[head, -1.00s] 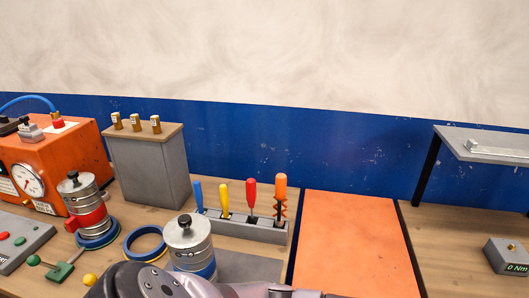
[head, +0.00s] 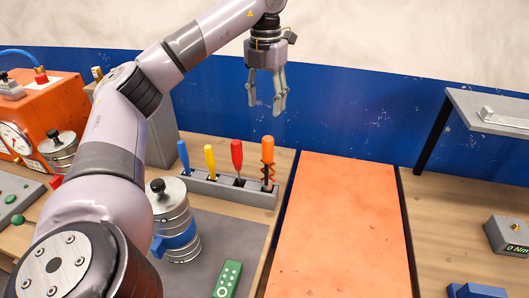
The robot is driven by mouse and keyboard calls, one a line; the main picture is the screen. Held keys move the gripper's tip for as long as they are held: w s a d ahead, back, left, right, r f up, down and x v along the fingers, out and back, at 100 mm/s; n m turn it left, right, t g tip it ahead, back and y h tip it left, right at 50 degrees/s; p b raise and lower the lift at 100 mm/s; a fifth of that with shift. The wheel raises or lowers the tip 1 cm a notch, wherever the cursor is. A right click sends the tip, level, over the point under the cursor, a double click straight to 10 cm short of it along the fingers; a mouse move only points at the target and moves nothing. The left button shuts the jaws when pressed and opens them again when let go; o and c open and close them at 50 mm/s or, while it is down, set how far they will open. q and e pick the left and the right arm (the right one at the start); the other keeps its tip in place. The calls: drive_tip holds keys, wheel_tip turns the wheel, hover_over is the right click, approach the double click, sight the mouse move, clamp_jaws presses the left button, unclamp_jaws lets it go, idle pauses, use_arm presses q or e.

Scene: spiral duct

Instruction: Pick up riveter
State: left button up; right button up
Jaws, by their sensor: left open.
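A grey rack (head: 215,190) on the wooden bench holds upright hand tools. They are a blue-handled tool (head: 183,155), a yellow-handled tool (head: 210,160), a red-handled tool (head: 237,156) and an orange-handled tool (head: 267,150) with an orange coil below its handle. I cannot tell which thing in view, if any, is the riveter. My left gripper (head: 266,106) is open and empty, fingers pointing down, and appears above the orange-handled tool in the picture. My right gripper is out of view.
A silver canister (head: 170,215) with a blue band stands left of a green block (head: 228,279) on a grey mat. An orange panel (head: 345,230) lies right of the rack. A grey shelf (head: 485,110) and a torque display box (head: 508,236) are at right.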

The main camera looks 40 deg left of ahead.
sight(266, 137)
use_arm(q)
wheel_tip(266, 137, down, 6)
drive_tip(key=shift+d+f+b, duration=0.1)
drive_tip(key=shift+b, duration=0.9)
wheel_tip(266, 137, down, 4)
drive_tip(key=shift+r, duration=0.2)
drive_tip(key=shift+f, duration=0.55)
drive_tip(key=f, duration=0.1)
drive_tip(key=f+p, duration=0.1)
drive_tip(key=f, duration=0.1)
drive_tip(key=f+p, duration=0.1)
drive_tip(key=shift+d+f, duration=0.15)
drive_tip(key=shift+d, duration=0.1)
drive_tip(key=shift+f, duration=0.5)
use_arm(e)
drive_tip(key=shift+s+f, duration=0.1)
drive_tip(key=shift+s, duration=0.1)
use_arm(q)
drive_tip(key=shift+c, duration=0.6)
drive_tip(key=c, duration=0.9)
drive_tip(key=shift+w, duration=0.1)
clamp_jaws()
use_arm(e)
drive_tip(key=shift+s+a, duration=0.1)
